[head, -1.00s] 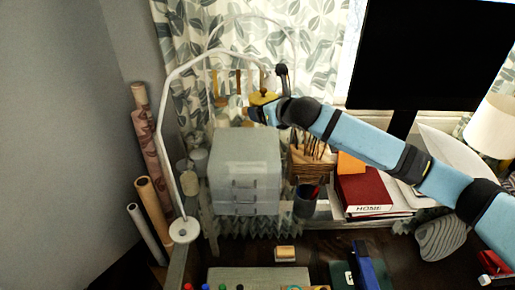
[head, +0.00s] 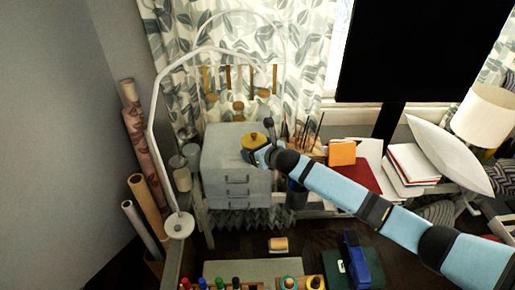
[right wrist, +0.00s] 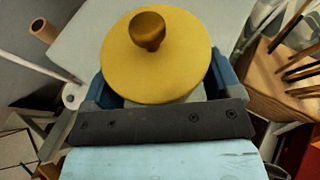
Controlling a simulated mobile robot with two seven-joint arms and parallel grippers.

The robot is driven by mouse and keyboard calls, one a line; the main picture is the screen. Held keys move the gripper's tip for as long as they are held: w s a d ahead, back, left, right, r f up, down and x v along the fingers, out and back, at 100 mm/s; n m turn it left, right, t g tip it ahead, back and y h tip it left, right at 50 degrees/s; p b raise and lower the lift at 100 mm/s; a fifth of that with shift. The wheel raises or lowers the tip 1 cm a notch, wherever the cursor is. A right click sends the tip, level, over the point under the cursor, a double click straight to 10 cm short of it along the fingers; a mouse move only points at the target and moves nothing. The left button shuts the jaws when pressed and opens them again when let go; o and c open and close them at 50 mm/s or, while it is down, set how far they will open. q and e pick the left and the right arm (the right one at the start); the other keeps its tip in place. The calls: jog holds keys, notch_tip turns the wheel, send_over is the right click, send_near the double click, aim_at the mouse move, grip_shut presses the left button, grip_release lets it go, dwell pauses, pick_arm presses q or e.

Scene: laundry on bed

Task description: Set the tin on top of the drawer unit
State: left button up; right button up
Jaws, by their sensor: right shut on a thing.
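The tin shows a round yellow lid with a brown knob (head: 254,139). It also fills the upper middle of the right wrist view (right wrist: 157,62), upright between the blue fingers. My right gripper (head: 256,153) is shut on the tin, over the top of the drawer unit. The grey drawer unit (head: 237,187) stands behind the desk, and its pale top (right wrist: 84,32) shows beneath the tin in the right wrist view. I cannot tell whether the tin's base touches that top. My left gripper is not in view.
A lamp with a white curved arm (head: 152,140) stands left of the drawer unit. Jars (head: 182,178) are beside it. A dark pen cup (head: 296,193) and brush basket are close on the right, with a monitor (head: 425,50) beyond.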

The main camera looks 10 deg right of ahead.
jog(key=shift+f, duration=0.1)
jog(key=o, duration=1)
jog(key=b+v, duration=0.1)
jog(key=v, duration=1.1)
jog(key=shift+b, duration=0.3)
